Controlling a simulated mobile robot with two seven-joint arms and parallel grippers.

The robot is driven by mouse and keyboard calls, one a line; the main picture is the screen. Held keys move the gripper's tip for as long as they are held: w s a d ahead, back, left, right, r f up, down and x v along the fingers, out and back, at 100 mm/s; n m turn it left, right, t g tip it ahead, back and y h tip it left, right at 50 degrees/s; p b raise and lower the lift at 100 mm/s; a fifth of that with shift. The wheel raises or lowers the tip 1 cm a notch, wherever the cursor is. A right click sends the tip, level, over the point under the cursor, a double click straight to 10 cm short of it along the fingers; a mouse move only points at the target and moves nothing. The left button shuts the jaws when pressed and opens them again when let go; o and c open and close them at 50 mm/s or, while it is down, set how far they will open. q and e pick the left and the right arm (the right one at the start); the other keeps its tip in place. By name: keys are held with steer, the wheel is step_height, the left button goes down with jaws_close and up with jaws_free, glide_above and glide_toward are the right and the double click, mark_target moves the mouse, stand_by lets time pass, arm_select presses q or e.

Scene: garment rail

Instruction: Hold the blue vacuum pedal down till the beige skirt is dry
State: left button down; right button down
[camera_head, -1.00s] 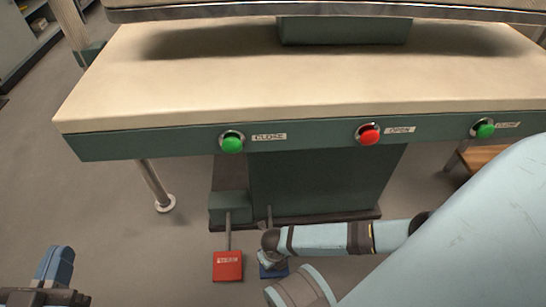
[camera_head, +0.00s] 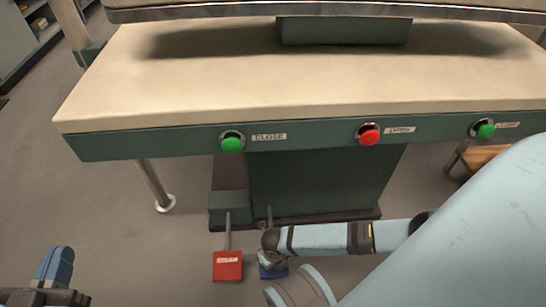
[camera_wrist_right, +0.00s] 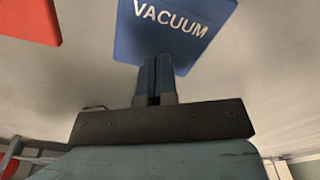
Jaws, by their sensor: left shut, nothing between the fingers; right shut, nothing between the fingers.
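The blue vacuum pedal (camera_head: 274,272) is near the floor in front of the press, mostly covered by my right arm in the head view. In the right wrist view the pedal (camera_wrist_right: 165,40) fills the top middle, with "VACUUM" on it. My right gripper (camera_wrist_right: 154,62) is shut and empty, its fingertips over the pedal's near edge; they look to be touching it, but how far it is pressed I cannot tell. My left gripper (camera_head: 58,262) is shut and empty at the lower left, away from the press. I see no beige skirt; the visible board is bare cream padding.
A red pedal (camera_head: 228,266) sits just left of the blue one; it shows in the wrist view too (camera_wrist_right: 30,20). The press board (camera_head: 250,85) overhangs the pedals, with green buttons (camera_head: 232,142) and a red button (camera_head: 368,134) on its front. Floor at left is clear.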

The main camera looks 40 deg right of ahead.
steer(key=shift+f, duration=0.1)
stand_by(0.5)
steer(key=shift+f+b, duration=0.5)
steer(key=shift+f, duration=0.75)
step_height(320, 180, down, 4)
steer(key=shift+f, duration=0.2)
steer(key=shift+s, duration=0.1)
stand_by(1.2)
stand_by(1.6)
